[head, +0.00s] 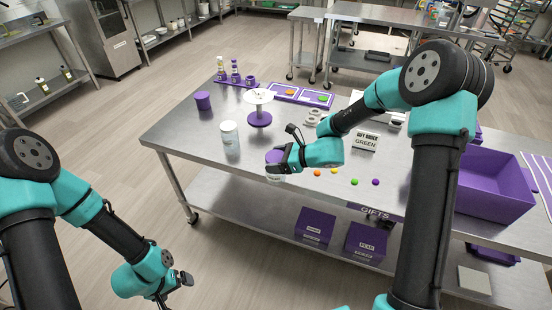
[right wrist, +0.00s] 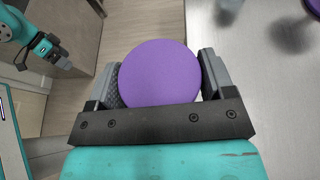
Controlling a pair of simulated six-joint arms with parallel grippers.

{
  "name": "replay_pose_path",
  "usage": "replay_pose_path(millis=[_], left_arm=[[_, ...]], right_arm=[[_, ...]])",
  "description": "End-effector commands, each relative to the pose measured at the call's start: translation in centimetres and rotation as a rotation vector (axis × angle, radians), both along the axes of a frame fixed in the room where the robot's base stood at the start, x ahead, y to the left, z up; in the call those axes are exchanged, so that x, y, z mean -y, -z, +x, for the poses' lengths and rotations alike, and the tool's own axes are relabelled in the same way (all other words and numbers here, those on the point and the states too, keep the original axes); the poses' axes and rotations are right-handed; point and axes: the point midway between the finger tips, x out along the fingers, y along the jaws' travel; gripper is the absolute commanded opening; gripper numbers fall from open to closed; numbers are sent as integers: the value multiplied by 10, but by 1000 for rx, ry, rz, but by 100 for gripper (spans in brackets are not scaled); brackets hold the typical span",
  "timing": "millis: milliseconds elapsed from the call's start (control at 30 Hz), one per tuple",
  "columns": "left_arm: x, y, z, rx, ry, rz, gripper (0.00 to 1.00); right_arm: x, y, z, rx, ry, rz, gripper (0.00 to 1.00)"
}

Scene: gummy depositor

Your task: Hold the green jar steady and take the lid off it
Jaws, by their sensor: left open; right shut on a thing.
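My right gripper (head: 290,157) is shut on a round purple lid (head: 275,156) near the table's front edge. In the right wrist view the lid (right wrist: 160,74) sits between the two fingers (right wrist: 160,85). Below the lid a small pale part of a jar (head: 275,178) shows; the gripper hides most of it, and I cannot tell its colour or whether lid and jar touch. My left gripper (head: 178,285) is open and empty, low in front of the table and off to the left; it also shows in the right wrist view (right wrist: 58,56).
A white canister (head: 230,138) stands left of the held lid, with a purple-based stand (head: 260,118) behind it. Small coloured gummies (head: 335,171) lie to the right, before a sign reading GREEN (head: 365,141). A large purple bin (head: 495,185) is at right.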

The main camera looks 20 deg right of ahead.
Motion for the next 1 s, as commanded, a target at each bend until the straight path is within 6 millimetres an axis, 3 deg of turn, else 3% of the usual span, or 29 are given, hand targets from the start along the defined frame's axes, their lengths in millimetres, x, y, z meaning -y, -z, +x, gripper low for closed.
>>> replay_pose_path(millis=[133, 167, 600, 1000], left_arm=[[0, 0, 0, 0, 0, 0, 97], [0, 0, 0, 0, 0, 0, 97], [0, 0, 0, 0, 0, 0, 97], [0, 0, 0, 0, 0, 0, 97]], right_arm=[[0, 0, 0, 0, 0, 0, 39], [0, 0, 0, 0, 0, 0, 75], [0, 0, 0, 0, 0, 0, 33], [-2, -3, 0, -1, 28, -1, 33]])
